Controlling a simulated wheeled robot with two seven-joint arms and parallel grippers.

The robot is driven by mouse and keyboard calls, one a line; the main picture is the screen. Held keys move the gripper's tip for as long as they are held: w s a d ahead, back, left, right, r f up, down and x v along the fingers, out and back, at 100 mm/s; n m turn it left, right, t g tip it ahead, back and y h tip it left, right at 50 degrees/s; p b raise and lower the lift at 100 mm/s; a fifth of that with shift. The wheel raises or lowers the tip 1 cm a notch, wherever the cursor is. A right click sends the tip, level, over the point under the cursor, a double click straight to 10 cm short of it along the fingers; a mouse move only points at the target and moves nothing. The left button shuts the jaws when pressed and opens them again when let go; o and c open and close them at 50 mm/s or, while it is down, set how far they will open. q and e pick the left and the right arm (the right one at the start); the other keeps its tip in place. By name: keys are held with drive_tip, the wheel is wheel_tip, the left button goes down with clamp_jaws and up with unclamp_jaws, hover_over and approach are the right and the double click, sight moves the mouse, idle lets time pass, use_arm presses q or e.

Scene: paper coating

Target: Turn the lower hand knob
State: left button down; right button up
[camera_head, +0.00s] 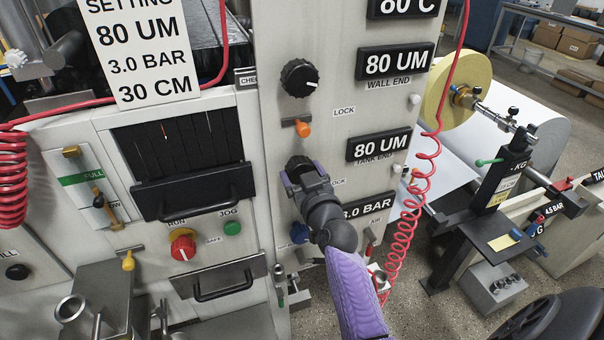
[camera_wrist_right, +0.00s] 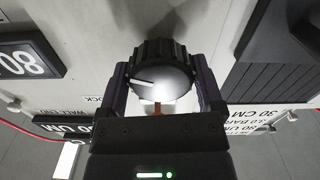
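The lower hand knob is a round, black, ribbed knob with a white pointer line, on the pale machine panel (camera_head: 340,20). In the right wrist view the knob (camera_wrist_right: 165,72) sits between the two purple fingers of my right gripper (camera_wrist_right: 163,80). The fingers stand on either side of its rim, with little or no gap; I cannot tell whether they press on it. In the head view my right gripper (camera_head: 305,174) covers most of this knob. A similar upper knob (camera_head: 299,77) stands free above it. My left gripper is not in view.
An orange lock lever (camera_head: 303,128) sits just above my right gripper. A blue knob (camera_head: 299,232) is below it. Black displays (camera_head: 379,145) and a red coiled hose (camera_head: 410,205) lie to the right. A drawer handle (camera_head: 205,199) projects to the left.

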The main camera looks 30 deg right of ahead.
drive_tip(key=c, duration=0.7)
drive_tip(key=shift+c, duration=0.2)
drive_tip(key=shift+m, duration=0.3)
drive_tip(key=m+p, duration=0.1)
drive_tip(key=m, duration=0.2)
drive_tip(key=shift+m+p, duration=0.3)
drive_tip(key=shift+p, duration=0.05)
drive_tip(key=shift+a+m+p, duration=0.1)
drive_tip(key=shift+m+p, duration=0.2)
drive_tip(key=shift+m, duration=1.5)
